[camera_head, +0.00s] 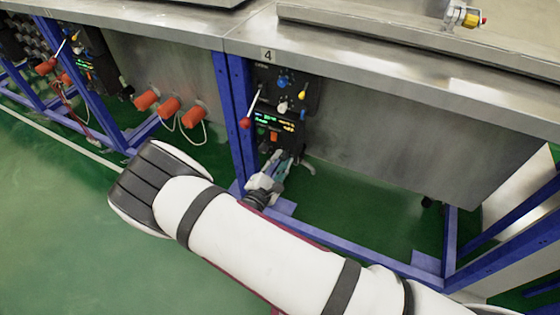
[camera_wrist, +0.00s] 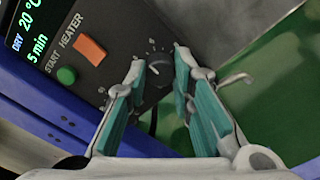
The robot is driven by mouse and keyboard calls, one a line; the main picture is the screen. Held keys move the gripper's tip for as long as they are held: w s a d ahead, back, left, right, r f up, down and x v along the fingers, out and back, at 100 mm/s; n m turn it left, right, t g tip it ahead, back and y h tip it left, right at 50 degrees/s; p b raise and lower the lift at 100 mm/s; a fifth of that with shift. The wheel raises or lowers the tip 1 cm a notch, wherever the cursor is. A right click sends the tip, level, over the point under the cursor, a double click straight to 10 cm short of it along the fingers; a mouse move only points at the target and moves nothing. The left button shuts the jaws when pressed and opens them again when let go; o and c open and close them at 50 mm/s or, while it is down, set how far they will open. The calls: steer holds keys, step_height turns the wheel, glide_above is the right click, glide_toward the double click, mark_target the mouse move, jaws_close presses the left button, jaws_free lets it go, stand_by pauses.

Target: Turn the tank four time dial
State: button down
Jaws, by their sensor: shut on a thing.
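The tank four time dial (camera_wrist: 159,64) is a small dark round knob with a scale around it, on the lower part of the black control box (camera_head: 262,145). My gripper (camera_head: 284,158) reaches up to this box from below. In the wrist view its two teal-padded fingers (camera_wrist: 160,58) sit on either side of the dial and are shut on it. In the head view the fingers hide the dial. The number 4 label (camera_head: 268,55) is on the tank's edge above.
An orange heater switch (camera_wrist: 90,50) and a green start button (camera_wrist: 67,75) sit close left of the fingers. A red-tipped lever (camera_head: 246,122) and blue frame post (camera_head: 240,150) stand left of the box. Orange handles (camera_head: 168,106) hang farther left. Space under the tank at right is open.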

steer(key=shift+f, duration=0.1)
steer(key=c, duration=1.4)
jaws_free()
steer(key=shift+o, duration=0.2)
steer(key=v, duration=1.2)
